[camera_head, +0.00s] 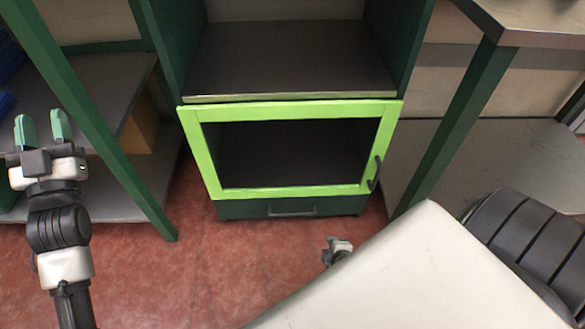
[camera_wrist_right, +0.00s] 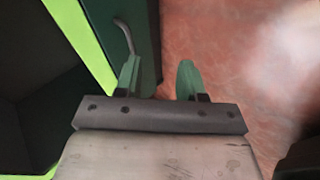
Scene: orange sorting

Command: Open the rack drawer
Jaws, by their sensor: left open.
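The rack drawer (camera_head: 342,206) is a low dark green front at the bottom of the rack, below the light green framed door. It looks shut. Its grey bar handle (camera_head: 291,212) shows in the head view, and the handle (camera_wrist_right: 125,36) is also ahead of the left finger in the right wrist view. My right gripper (camera_wrist_right: 159,64) is open and empty, just short of the handle and apart from it. In the head view my right arm hides most of it. My left gripper (camera_head: 42,122) is open and empty at the far left, away from the drawer.
The light green door (camera_head: 290,110) above has its own dark handle (camera_head: 375,174) on the right. Green posts of shelving (camera_head: 95,125) and a table (camera_head: 460,120) flank the rack. The red floor (camera_head: 215,260) in front is clear.

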